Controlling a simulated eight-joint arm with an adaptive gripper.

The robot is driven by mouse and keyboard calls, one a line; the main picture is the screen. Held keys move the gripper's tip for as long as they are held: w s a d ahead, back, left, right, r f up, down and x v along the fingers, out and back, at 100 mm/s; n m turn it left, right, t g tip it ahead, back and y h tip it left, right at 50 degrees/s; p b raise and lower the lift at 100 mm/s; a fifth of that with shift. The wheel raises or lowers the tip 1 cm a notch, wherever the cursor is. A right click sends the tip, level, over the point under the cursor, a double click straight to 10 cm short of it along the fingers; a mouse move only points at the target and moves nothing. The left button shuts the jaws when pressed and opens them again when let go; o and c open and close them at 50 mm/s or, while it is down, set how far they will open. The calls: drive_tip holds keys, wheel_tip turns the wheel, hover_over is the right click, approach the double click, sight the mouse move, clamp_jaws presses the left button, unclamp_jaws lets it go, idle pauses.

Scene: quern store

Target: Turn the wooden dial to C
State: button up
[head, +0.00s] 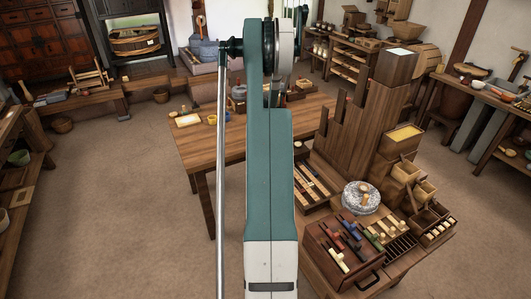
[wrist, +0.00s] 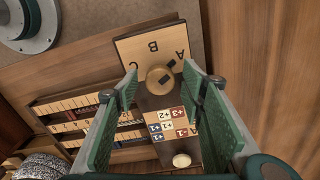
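The wooden dial (wrist: 155,82) is a round pale knob in the wrist view, with dark marks on its face and right edge. It sits against a light wooden board (wrist: 127,47) with the letters A, B and C; C is nearest the left fingertip. My gripper (wrist: 160,79) is open, its two green fingers on the left and right of the dial. I cannot tell whether they touch it or how far above it they are. The dial's exact pointing is hard to read. In the head view my arm fills the middle and I cannot make out the dial.
Below the dial in the wrist view lie number tiles (wrist: 167,124) and a round pale knob (wrist: 181,161). Slotted racks (wrist: 88,118) stand to the left. In the head view, a tall stepped wooden block (head: 362,125) and a round stone quern (head: 361,198) stand right of my arm.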

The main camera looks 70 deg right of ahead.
drive_tip(key=c, duration=0.9)
drive_tip(key=shift+n, duration=0.4)
drive_tip(key=n, duration=1)
drive_tip(key=shift+n, duration=0.3)
drive_tip(key=n, duration=1.2)
drive_tip(key=shift+b, duration=0.3)
drive_tip(key=shift+n, duration=0.3)
